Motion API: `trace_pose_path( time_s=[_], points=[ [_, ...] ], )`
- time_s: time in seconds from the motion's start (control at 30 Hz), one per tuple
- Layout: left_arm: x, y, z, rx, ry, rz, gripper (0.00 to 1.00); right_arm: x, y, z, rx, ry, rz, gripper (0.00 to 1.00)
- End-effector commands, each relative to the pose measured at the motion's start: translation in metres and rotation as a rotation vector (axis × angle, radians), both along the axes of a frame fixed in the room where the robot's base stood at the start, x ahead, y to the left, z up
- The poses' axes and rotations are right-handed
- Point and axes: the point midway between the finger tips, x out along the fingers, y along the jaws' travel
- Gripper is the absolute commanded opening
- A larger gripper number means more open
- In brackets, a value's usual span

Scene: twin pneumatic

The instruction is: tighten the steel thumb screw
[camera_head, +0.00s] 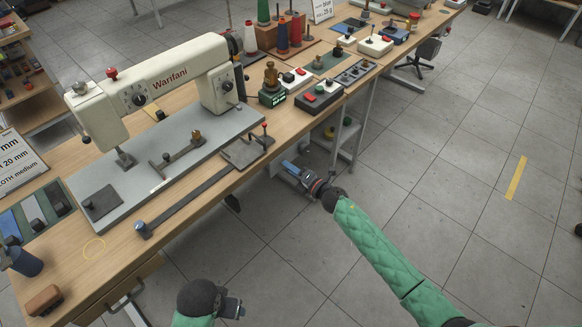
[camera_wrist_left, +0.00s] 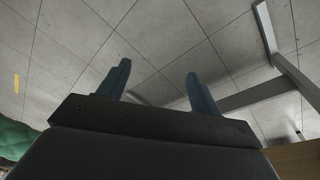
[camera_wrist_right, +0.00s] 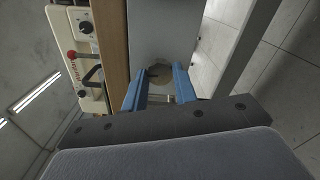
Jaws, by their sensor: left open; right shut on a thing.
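My right gripper (camera_head: 290,167) is beside the table's front edge, below the tabletop. In the right wrist view its blue fingers (camera_wrist_right: 160,88) are shut on a small round metal piece (camera_wrist_right: 160,73) in front of a grey panel. I cannot tell whether this piece is the steel thumb screw. On the machine's grey bed plate (camera_head: 130,178), a dark guide bar carries a brass-coloured screw (camera_head: 196,136) and a small dark upright knob (camera_head: 166,157). My left gripper (camera_head: 236,308) is open and empty over the floor; its parted fingers show in the left wrist view (camera_wrist_left: 160,85).
A white sewing machine (camera_head: 150,85) stands on the wooden table (camera_head: 95,250). A dark strip with a steel-blue knob (camera_head: 143,230) lies along the front edge. Control boxes (camera_head: 318,98) and thread spools (camera_head: 281,38) stand further back.

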Motion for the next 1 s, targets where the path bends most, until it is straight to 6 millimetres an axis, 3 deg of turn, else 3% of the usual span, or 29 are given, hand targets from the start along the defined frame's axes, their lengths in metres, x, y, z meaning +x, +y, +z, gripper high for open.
trace_pose_path(
  time_s=[0.3,0.73,0.77,0.83,0.87,1.0],
  points=[
    [0.006,-0.001,-0.026,0.004,0.002,-0.001,0.65,0.0,-0.001,0.0,0.053,0.055,-0.002,0.05],
    [0.007,-0.002,-0.028,0.003,-0.002,0.0,0.65,0.0,-0.001,-0.001,0.058,0.061,-0.002,0.05],
    [0.007,-0.002,-0.028,0.003,-0.002,0.0,0.65,0.0,-0.001,-0.001,0.058,0.061,-0.002,0.32],
    [0.007,-0.002,-0.028,0.003,-0.002,0.0,0.65,0.0,-0.001,-0.001,0.059,0.06,-0.001,0.46],
    [0.007,-0.002,-0.028,0.003,-0.002,0.0,0.65,0.0,-0.001,-0.001,0.059,0.06,-0.001,0.5],
    [0.007,-0.002,-0.028,0.003,-0.001,-0.001,0.65,0.0,0.0,0.0,0.058,0.059,0.0,0.5]
  ],
)
